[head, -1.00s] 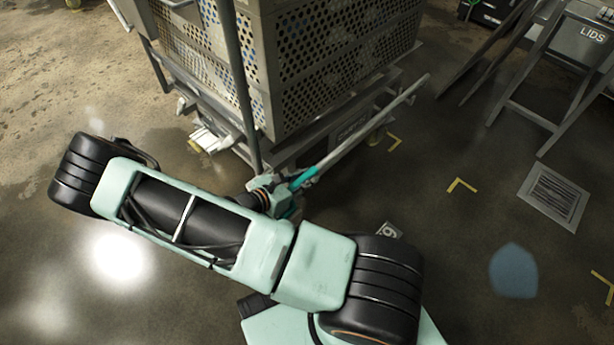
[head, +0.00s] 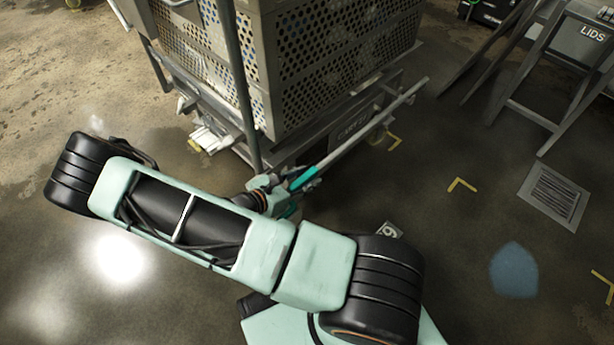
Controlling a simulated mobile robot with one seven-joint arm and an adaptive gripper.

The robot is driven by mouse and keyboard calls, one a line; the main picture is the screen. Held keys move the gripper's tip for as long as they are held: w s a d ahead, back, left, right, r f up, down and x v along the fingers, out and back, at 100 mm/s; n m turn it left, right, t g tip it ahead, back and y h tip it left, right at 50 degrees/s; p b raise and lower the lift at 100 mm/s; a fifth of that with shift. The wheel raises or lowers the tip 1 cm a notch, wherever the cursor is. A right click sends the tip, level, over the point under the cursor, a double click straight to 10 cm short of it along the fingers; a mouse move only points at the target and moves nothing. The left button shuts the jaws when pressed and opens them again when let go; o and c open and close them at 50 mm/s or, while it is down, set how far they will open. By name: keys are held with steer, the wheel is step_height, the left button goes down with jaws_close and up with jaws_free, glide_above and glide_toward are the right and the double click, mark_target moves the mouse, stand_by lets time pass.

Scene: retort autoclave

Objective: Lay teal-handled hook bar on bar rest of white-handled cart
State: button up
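The hook bar (head: 365,128) is a long pale metal rod with a teal handle (head: 302,178). My gripper (head: 290,186) is at the handle end, partly hidden by my own arm, and appears shut on the handle. The rod slants up and right in the picture, along the lower side of the cart (head: 335,133). I cannot tell whether the rod touches the cart. The cart is grey metal with upright tube posts and carries perforated crates (head: 345,50). No white handle shows clearly, and I cannot make out the bar rest.
A pale fitting (head: 212,137) sticks out low at the cart's left corner. A grey stand marked LIDS (head: 555,75) is at the upper right. A floor drain (head: 554,195) and yellow floor marks (head: 462,186) lie to the right.

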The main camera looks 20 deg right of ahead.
steer(key=v, duration=1.1)
steer(key=shift+a+r, duration=0.1)
steer(key=shift+r, duration=0.05)
